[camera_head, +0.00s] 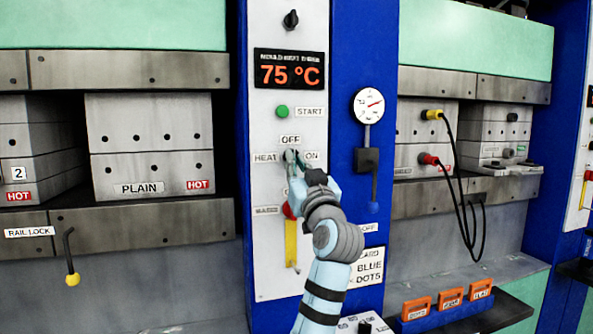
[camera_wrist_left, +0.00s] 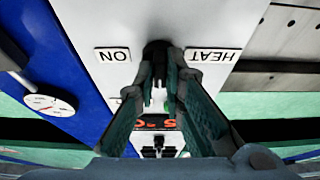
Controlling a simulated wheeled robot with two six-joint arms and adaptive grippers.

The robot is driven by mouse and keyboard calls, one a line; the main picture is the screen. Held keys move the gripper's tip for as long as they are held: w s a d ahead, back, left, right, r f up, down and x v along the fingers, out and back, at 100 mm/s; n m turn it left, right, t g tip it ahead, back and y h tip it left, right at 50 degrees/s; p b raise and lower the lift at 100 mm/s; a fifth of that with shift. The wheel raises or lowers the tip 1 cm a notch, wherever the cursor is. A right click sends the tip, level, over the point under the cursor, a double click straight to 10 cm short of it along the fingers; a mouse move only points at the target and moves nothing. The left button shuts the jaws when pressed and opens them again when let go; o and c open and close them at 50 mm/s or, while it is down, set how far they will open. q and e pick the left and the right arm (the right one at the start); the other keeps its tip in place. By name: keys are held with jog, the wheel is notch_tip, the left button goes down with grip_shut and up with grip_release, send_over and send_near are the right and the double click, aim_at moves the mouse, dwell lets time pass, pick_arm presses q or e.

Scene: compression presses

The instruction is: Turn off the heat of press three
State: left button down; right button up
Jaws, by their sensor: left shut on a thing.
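The white control panel (camera_head: 264,215) on the blue column carries a dark HEAT switch knob with OFF above it and ON to its right. My left gripper (camera_head: 294,160) is at this knob, its fingers shut on it and covering most of it. In the left wrist view, the dark knob (camera_wrist_left: 157,50) shows at the fingertips of my left gripper (camera_wrist_left: 160,88), between the upside-down ON and HEAT labels. Which way the knob points is hidden. The display (camera_head: 290,70) above reads 75 °C. My right gripper is not in view.
A green START button (camera_head: 282,111) sits above the knob. A red-and-yellow lever (camera_head: 291,235) is below, close to my arm. A round gauge (camera_head: 368,105) is to the right. Presses with grey moulds (camera_head: 150,140) stand on both sides, the left one marked HOT.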

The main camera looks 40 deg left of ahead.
pick_arm(q)
jog(key=shift+s+r, duration=0.1)
jog(key=shift+r, duration=0.25)
jog(key=c, duration=1.8)
grip_release()
jog(key=shift+d, duration=0.1)
jog(key=shift+o, duration=0.6)
jog(key=shift+f, duration=0.2)
jog(key=v, duration=1.1)
jog(key=shift+d+f, duration=0.2)
jog(key=shift+d, duration=0.05)
jog(key=shift+s, duration=0.15)
